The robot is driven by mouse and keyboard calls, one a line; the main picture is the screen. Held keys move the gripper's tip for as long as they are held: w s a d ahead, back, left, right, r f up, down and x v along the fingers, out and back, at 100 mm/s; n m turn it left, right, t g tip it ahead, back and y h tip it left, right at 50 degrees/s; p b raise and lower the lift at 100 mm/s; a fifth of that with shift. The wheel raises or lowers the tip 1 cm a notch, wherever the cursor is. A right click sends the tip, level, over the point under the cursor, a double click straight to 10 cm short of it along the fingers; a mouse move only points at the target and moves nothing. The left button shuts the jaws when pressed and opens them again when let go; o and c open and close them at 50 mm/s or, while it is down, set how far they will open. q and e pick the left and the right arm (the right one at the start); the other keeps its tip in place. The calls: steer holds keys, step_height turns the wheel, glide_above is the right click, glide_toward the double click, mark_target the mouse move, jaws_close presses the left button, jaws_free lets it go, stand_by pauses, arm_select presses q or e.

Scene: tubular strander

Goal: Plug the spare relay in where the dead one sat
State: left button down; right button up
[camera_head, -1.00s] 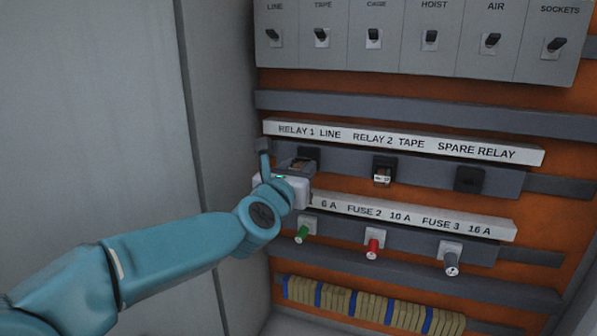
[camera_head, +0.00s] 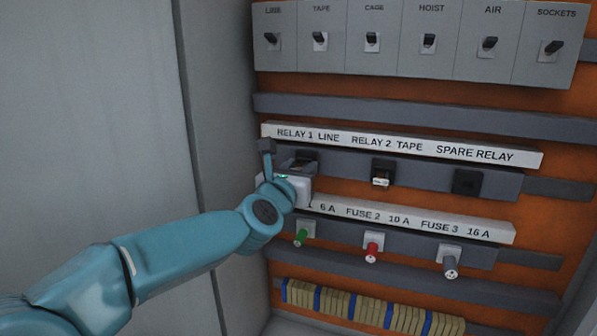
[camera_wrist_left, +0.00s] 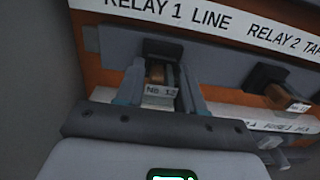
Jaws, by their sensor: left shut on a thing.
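My left gripper (camera_wrist_left: 160,98) is shut on a relay (camera_wrist_left: 161,80), a small block with a copper-coloured inside and a label starting "No. 12". The relay is in front of the dark socket (camera_wrist_left: 165,49) under "RELAY 1 LINE"; I cannot tell whether it is seated. In the head view my left gripper (camera_head: 296,178) hides most of it. Relay 2 (camera_head: 381,173) sits in its socket under "RELAY 2 TAPE" and also shows in the wrist view (camera_wrist_left: 285,97). The spare relay socket (camera_head: 467,182) is an empty dark block. My right gripper is not in view.
Fuses in green (camera_head: 301,237), red (camera_head: 373,251) and grey (camera_head: 450,266) stick out below the relay row. A row of switches (camera_head: 429,42) is above, a tan terminal strip (camera_head: 370,308) below. A grey cabinet wall (camera_head: 215,110) stands close on the left.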

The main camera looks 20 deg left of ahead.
arm_select(q)
steer(key=shift+w, duration=0.25)
steer(key=c, duration=0.6)
jaws_free()
